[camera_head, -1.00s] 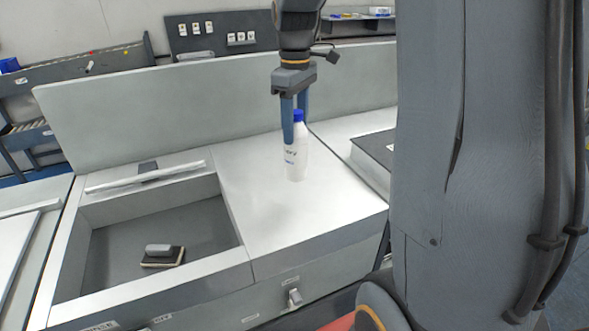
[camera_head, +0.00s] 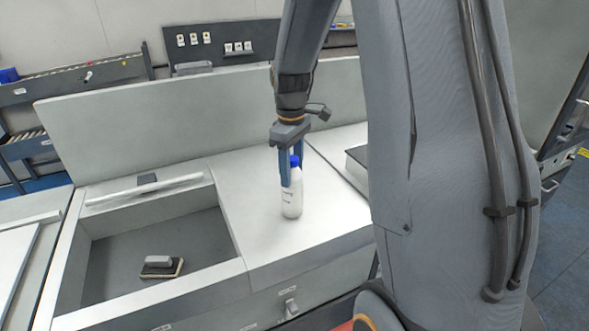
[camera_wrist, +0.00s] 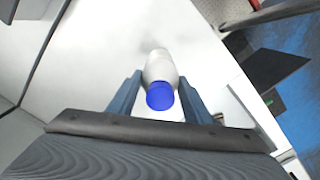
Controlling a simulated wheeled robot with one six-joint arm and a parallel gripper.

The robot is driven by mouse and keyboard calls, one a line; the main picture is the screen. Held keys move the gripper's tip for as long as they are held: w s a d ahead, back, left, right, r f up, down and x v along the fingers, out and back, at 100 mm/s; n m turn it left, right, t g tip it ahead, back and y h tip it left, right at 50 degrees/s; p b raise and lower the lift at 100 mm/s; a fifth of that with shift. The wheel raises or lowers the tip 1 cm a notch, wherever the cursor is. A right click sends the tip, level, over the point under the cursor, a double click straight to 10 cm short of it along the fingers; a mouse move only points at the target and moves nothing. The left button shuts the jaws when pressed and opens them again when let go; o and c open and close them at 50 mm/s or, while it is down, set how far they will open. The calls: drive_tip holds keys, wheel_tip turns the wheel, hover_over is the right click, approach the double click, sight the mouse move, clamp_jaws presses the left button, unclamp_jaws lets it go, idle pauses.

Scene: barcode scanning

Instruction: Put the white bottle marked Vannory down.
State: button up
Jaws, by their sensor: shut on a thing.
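The white bottle (camera_head: 292,201) with a blue cap stands upright at the white worktop (camera_head: 245,225), to the right of the sunken bay. Whether its base touches the top I cannot tell. Its print is too small to read now. My gripper (camera_head: 291,180) points down from above and is shut on the bottle's upper part, with one blue finger on each side. In the wrist view the bottle (camera_wrist: 158,70) lies between the two fingers, its blue cap (camera_wrist: 160,96) nearest the camera.
A sunken grey bay (camera_head: 120,245) at the left holds a small block-shaped eraser or brush (camera_head: 160,266). A low grey panel (camera_head: 150,130) runs along the back. A dark flat device (camera_head: 358,160) is at the right. Worktop around the bottle is clear.

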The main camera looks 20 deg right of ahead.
drive_tip(key=shift+f, duration=0.15)
drive_tip(key=o, duration=1.4)
drive_tip(key=shift+o, duration=0.2)
